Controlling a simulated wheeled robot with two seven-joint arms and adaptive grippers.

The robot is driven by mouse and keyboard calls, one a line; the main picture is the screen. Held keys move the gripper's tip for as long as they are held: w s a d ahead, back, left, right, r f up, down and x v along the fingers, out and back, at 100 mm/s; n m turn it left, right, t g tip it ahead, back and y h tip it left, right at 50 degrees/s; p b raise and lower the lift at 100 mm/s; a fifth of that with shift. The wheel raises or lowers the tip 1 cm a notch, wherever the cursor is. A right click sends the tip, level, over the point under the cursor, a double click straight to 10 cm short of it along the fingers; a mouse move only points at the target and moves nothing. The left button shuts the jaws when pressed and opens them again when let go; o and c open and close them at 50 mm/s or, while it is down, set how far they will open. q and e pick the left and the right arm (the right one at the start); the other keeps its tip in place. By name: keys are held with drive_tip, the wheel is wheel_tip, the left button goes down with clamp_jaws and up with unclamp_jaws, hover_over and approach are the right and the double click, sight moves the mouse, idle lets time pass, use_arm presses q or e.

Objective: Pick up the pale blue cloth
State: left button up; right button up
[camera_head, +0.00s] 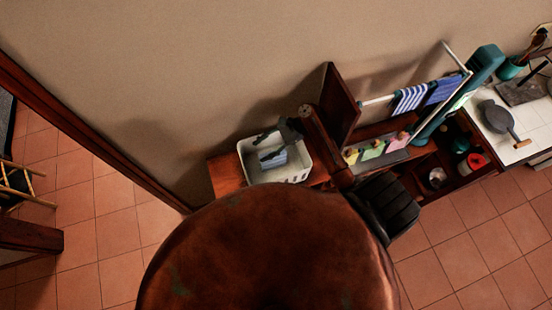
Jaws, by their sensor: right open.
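The pale blue cloth (282,160) lies inside a white basket (297,172) on a wooden surface by the wall. My right gripper (263,148) is over the basket with its dark fingers apart, close to the cloth. The fingers partly cover the cloth, and I cannot tell whether they touch it. My left gripper is not in view.
The wooden surface (226,174) shows left of the basket. A rack holds a blue-and-white striped cloth (410,98) and a darker blue cloth (445,89). A grey pan (497,116) lies on the white counter at right. Tiled floor (95,235) is open at left.

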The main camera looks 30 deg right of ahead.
drive_tip(key=d+f, duration=0.1)
drive_tip(key=s+d+f+m+h, duration=0.1)
drive_tip(key=d, duration=0.1)
drive_tip(key=s+d+f+m+h, duration=0.1)
drive_tip(key=d, duration=0.1)
drive_tip(key=shift+d+f, duration=0.2)
drive_tip(key=shift+f, duration=0.2)
drive_tip(key=shift+s+a+f, duration=0.1)
drive_tip(key=shift+f, duration=0.2)
drive_tip(key=x, duration=0.3)
drive_tip(key=p+x, duration=0.1)
drive_tip(key=x, duration=0.3)
drive_tip(key=shift+a+r, duration=0.2)
drive_tip(key=shift+r, duration=0.05)
drive_tip(key=c, duration=1.3)
